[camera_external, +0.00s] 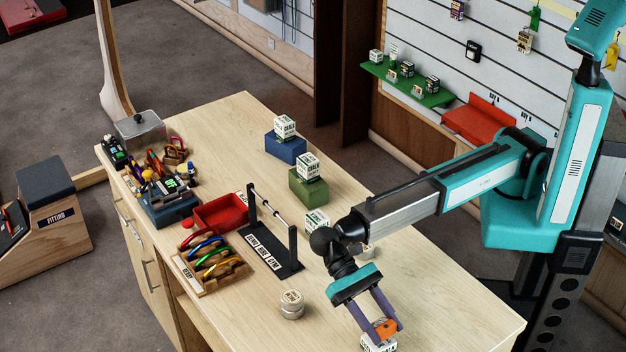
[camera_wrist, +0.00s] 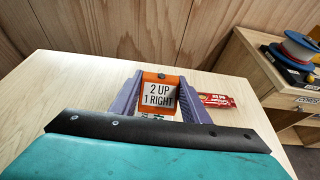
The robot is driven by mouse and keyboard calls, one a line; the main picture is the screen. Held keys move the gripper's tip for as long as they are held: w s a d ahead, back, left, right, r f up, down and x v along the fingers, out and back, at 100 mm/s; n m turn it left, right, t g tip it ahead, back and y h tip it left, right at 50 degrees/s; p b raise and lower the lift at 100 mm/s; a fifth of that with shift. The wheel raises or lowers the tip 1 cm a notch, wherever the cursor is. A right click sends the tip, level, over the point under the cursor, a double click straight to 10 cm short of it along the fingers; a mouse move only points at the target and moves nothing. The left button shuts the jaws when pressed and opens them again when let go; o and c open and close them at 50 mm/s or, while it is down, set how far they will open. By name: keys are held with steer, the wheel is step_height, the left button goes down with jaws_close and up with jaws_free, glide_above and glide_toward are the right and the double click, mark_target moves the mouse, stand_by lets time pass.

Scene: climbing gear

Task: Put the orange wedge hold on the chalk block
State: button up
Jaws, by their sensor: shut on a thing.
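The orange wedge hold (camera_external: 385,328) is between the purple fingers of my gripper (camera_external: 380,322), near the front right of the wooden table. In the wrist view, the orange hold (camera_wrist: 160,77) sits between both fingers and bears a white label reading "2 UP 1 RIGHT". My gripper (camera_wrist: 160,98) is shut on it. A white chalk block (camera_external: 378,346) with green print shows directly below the hold, cut by the picture's lower edge. I cannot tell whether hold and block touch. In the wrist view, the block is mostly hidden behind my wrist.
More printed blocks stand on a blue box (camera_external: 285,149) and a green box (camera_external: 309,188). A black stand with a bar (camera_external: 270,243), a red tray (camera_external: 220,214) and a round tin (camera_external: 291,305) are to the left. A red wrapper (camera_wrist: 217,100) lies beside my gripper.

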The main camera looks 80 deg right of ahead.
steer(key=shift+f+p, duration=0.3)
steer(key=shift+f, duration=1)
steer(key=shift+f, duration=0.1)
steer(key=o, duration=1.1)
steer(key=shift+c, duration=0.2)
steer(key=b+v, duration=0.3)
steer(key=v, duration=0.9)
